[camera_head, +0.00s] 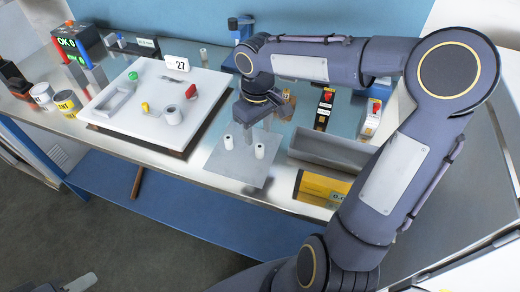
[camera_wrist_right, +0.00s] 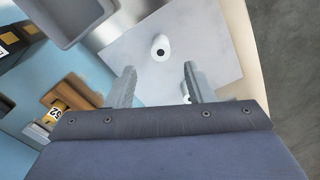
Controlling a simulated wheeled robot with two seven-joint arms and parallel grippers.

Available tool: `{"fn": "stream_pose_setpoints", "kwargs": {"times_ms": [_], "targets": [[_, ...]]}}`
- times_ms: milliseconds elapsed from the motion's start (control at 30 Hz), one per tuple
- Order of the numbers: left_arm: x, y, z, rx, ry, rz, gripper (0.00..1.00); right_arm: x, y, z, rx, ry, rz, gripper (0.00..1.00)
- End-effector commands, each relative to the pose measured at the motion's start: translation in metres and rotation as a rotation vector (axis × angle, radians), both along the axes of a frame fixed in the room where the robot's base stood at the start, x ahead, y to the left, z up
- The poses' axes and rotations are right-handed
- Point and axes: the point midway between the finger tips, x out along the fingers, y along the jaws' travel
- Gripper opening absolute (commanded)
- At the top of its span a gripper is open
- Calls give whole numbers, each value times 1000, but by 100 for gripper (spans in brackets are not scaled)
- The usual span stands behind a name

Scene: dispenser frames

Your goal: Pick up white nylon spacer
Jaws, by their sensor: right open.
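Two white nylon spacers stand upright on a grey plate (camera_head: 240,170). One spacer (camera_head: 260,150) is near the plate's right side, the other (camera_head: 228,142) near its left. My right gripper (camera_head: 258,128) is open and points down above the plate, with nothing between its fingers. In the right wrist view, one spacer (camera_wrist_right: 160,46) with a dark hole stands beyond the open fingers (camera_wrist_right: 158,85). Another spacer (camera_wrist_right: 186,98) is partly hidden by the right-hand finger. A pale finger of what looks like my left gripper (camera_head: 80,283) shows at the bottom left edge; its opening is unclear.
A grey open bin (camera_head: 330,150) and a yellow device (camera_head: 322,188) stand right of the plate. A white platform (camera_head: 115,120) with small coloured parts is to the left. Tins (camera_head: 66,104) and a display box (camera_head: 85,45) are farther left. Bare steel table edge lies in front.

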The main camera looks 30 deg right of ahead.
Motion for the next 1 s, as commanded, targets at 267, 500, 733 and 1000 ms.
{"fn": "stream_pose_setpoints", "kwargs": {"times_ms": [267, 500, 733, 1000], "targets": [[0, 0, 3, 0, 0, 0, 36, -5, 0, -35, 2, 5, 2, 48], [0, 0, 3, 0, 0, 0, 36, -6, 1, -64, 3, 1, 2, 48], [0, 0, 3, 0, 0, 0, 36, -6, 1, -66, 1, -1, 2, 48], [0, 0, 3, 0, 0, 0, 36, -6, 0, -66, 1, -1, 1, 16]]}}
